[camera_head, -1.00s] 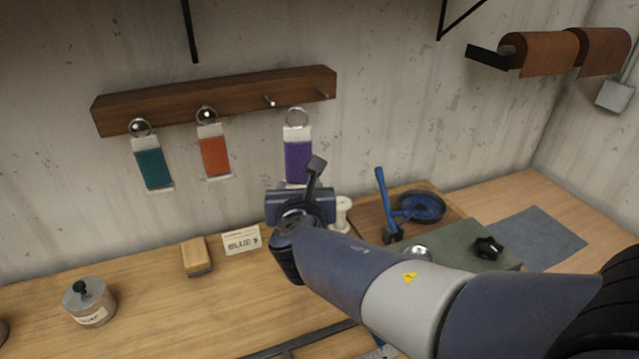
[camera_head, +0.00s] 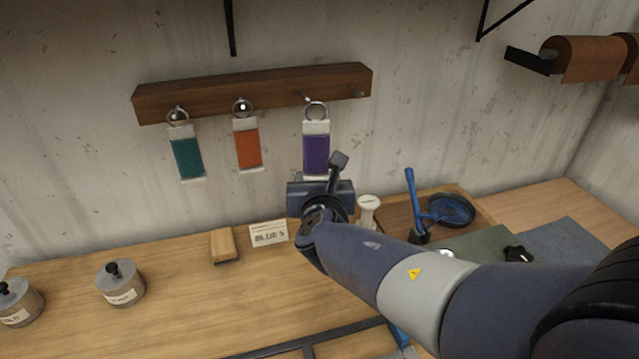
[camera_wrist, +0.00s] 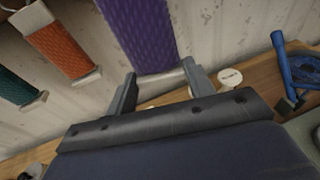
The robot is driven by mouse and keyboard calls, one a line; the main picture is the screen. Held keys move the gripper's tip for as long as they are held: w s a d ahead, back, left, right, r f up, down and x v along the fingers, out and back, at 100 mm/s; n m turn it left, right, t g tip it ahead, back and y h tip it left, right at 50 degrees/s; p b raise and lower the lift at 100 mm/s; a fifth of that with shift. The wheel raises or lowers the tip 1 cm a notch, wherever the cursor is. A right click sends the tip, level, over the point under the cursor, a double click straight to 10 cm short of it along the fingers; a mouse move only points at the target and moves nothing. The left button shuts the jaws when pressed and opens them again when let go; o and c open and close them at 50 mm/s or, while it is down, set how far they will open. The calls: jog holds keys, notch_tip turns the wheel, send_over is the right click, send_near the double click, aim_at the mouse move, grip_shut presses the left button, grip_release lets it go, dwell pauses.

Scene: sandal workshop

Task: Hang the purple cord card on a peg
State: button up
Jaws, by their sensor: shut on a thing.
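The purple cord card (camera_head: 316,152) is upright with its metal ring at the top, close to the third peg (camera_head: 305,97) of the wooden peg rail (camera_head: 250,92). I cannot tell whether the ring is around that peg or in front of it. My gripper (camera_wrist: 158,80) is shut on the card's pale lower end, and the purple cord (camera_wrist: 138,32) rises above the fingers in the wrist view.
A teal card (camera_head: 187,157) and an orange card (camera_head: 247,149) hang from the two left pegs. Below on the bench are a wooden block (camera_head: 223,245), a "BLUE" label card (camera_head: 268,234), a white spool (camera_head: 368,209) and a blue tool (camera_head: 412,205).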

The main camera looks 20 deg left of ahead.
jog(key=a+x, duration=0.1)
jog(key=x, duration=0.7)
jog(key=shift+a+r, duration=0.2)
jog(key=shift+a, duration=0.25)
dwell(0.4)
dwell(0.6)
jog(key=o, duration=1.2)
jog(key=shift+s, duration=0.1)
jog(key=v, duration=1)
jog(key=shift+s+d+r+b, duration=0.15)
jog(key=shift+s+d+b, duration=0.05)
jog(key=shift+s+b, duration=0.15)
jog(key=shift+w, duration=0.15)
